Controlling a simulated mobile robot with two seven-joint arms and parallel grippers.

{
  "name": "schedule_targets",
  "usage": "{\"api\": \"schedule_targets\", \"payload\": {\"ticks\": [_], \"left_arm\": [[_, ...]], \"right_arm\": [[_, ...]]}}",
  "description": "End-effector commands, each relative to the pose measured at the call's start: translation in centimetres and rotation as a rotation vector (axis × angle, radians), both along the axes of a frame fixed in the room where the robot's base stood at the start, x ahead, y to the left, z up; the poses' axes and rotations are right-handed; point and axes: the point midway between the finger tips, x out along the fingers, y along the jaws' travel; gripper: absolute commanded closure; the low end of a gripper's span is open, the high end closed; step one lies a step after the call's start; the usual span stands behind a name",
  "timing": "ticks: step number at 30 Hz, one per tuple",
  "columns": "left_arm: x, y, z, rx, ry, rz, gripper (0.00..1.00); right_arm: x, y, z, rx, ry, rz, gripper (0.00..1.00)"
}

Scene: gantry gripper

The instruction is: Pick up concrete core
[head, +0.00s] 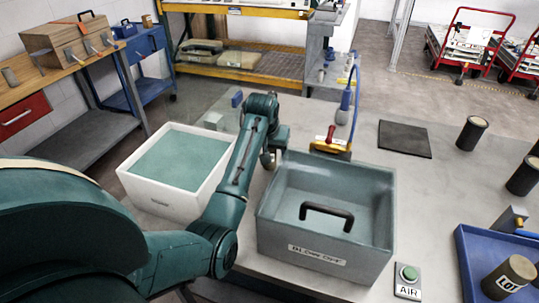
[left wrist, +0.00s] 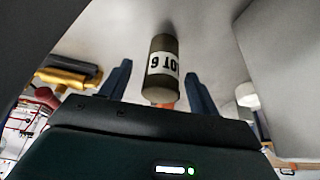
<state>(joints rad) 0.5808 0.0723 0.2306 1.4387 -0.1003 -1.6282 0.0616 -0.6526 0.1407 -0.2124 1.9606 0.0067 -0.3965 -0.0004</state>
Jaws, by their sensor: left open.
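A dark concrete core (left wrist: 163,72) with a white LOT 6 label shows in the left wrist view. It is in line between the two blue fingers of my left gripper (left wrist: 158,76), which are open with gaps on both sides. I cannot tell whether the fingers reach around it. In the head view my left arm reaches over the table to beside the grey box, where its fingers are hidden; this core is not visible there. My right gripper is not in view.
A grey box (head: 325,248) with a black handle stands right of my left arm. A white tub (head: 143,200) is on the left. Dark cylinders (head: 471,134), a black mat (head: 404,138) and a blue tray (head: 466,262) holding a labelled cylinder (head: 508,278) are on the right.

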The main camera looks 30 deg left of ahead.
Motion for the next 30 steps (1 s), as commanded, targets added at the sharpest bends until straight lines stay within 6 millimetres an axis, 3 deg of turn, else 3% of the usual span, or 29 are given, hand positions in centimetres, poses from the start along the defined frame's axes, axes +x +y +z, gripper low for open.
{"api": "schedule_targets", "payload": {"ticks": [6,14,30], "left_arm": [[0.9,0.5,-2.5,0.000,0.000,0.000,0.38],[1.0,0.5,-2.8,0.000,-0.001,0.001,0.38],[1.0,0.5,-2.7,0.000,-0.001,0.000,0.82]], "right_arm": [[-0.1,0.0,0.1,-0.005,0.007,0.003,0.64],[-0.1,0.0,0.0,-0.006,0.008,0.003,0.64],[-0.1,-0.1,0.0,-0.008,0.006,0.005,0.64]]}}
